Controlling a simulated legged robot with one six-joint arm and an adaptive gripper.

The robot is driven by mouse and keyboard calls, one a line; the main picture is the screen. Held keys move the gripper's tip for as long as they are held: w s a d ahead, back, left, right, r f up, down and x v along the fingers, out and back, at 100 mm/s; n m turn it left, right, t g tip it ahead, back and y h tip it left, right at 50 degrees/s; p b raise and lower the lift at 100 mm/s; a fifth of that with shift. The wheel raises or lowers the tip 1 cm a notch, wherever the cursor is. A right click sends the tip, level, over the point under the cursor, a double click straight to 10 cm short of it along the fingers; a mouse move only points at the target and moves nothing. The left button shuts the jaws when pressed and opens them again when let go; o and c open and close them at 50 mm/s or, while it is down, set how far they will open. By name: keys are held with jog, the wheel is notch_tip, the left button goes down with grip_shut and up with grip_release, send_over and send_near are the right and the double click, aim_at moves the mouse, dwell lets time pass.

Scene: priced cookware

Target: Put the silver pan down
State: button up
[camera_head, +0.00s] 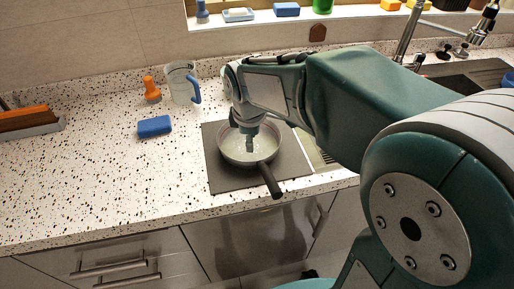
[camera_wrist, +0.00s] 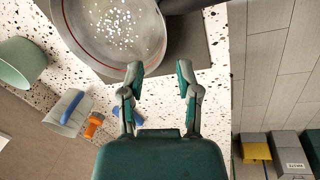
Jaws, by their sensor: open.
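The silver pan (camera_head: 235,154) sits upright on a dark square plate (camera_head: 225,181) on the counter, its black handle (camera_head: 270,181) pointing toward the front edge. My gripper (camera_head: 249,143) appears over the pan in the head view; the arm hides the pan's back part. In the wrist view, my gripper (camera_wrist: 160,70) has its two fingers spread with nothing between them. The pan (camera_wrist: 105,25) lies beyond the fingertips there, with pale specks inside, and its dark handle (camera_wrist: 182,5) is cut by the top edge. The fingers look apart from the handle.
A blue sponge (camera_head: 154,126), an orange bottle-like item (camera_head: 151,90) and a clear jug with a blue handle (camera_head: 181,83) stand left of the plate. An orange-and-grey item (camera_head: 28,121) lies far left. The sink (camera_head: 466,78) is at right. The front left counter is clear.

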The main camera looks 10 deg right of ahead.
jog(key=s+d+r+m+t, duration=0.1)
jog(key=s+d+r+m, duration=0.1)
jog(key=s+m, duration=0.5)
jog(key=s+d+r+m+t, duration=0.2)
jog(key=s+d+r+m, duration=0.1)
jog(key=s+m, duration=0.4)
jog(key=s, duration=0.3)
jog(key=shift+r+y, duration=0.15)
jog(key=shift+y, duration=0.15)
jog(key=shift+d, duration=0.1)
